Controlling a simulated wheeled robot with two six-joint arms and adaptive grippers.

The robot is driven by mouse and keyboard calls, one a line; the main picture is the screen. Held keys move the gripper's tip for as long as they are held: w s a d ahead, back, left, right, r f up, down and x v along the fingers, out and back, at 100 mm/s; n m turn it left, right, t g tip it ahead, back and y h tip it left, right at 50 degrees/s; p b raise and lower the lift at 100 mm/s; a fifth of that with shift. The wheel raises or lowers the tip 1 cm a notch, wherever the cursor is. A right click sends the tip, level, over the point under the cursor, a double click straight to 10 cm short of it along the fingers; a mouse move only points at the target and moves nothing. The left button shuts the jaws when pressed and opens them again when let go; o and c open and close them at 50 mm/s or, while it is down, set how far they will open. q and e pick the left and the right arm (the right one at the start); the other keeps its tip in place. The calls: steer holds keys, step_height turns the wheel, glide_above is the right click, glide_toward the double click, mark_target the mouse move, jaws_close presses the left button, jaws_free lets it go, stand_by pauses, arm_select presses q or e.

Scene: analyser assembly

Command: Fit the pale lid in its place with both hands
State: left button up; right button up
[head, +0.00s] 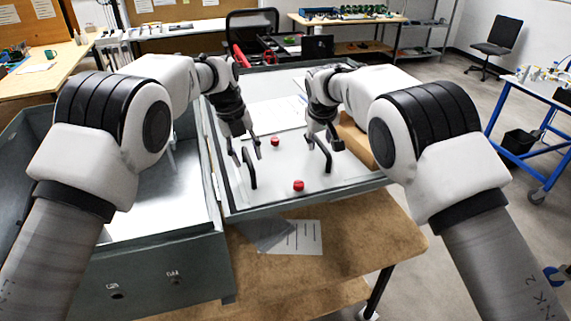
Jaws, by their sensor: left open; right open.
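The pale lid (270,194) is a wide flat panel with a dark edge line and two red knobs, a far one (275,142) and a near one (299,185). It lies to the right of the open grey case (150,262). My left gripper (244,163) is open, with its fingers pointing down over the lid's left part. My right gripper (330,155) is open over the lid's right part, to the right of the red knobs. Both grippers look empty; I cannot tell whether their fingertips touch the panel. My arms hide parts of the case and panel.
A wooden table (370,240) stands under the panel, with a printed sheet (295,237) at its front. A brown block (355,140) lies by my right gripper. A blue trolley (530,130) stands at the right. Benches and a chair (492,45) are farther back.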

arm_select(q)
steer(key=shift+d+f, duration=0.2)
steer(key=shift+f, duration=0.45)
arm_select(e)
steer(key=shift+w+f, duration=0.25)
steer(key=shift+f, duration=0.35)
arm_select(q)
steer(key=shift+s+d+f, duration=0.1)
steer(key=shift+s+f, duration=0.2)
steer(key=shift+s, duration=0.15)
arm_select(e)
steer(key=shift+s+d+f, duration=0.1)
steer(key=shift+s+f, duration=0.1)
arm_select(q)
steer(key=shift+w+f, duration=0.1)
steer(key=shift+w, duration=0.1)
arm_select(e)
steer(key=shift+w+f, duration=0.15)
arm_select(q)
jaws_close()
arm_select(e)
steer(key=shift+w, duration=0.1)
jaws_close()
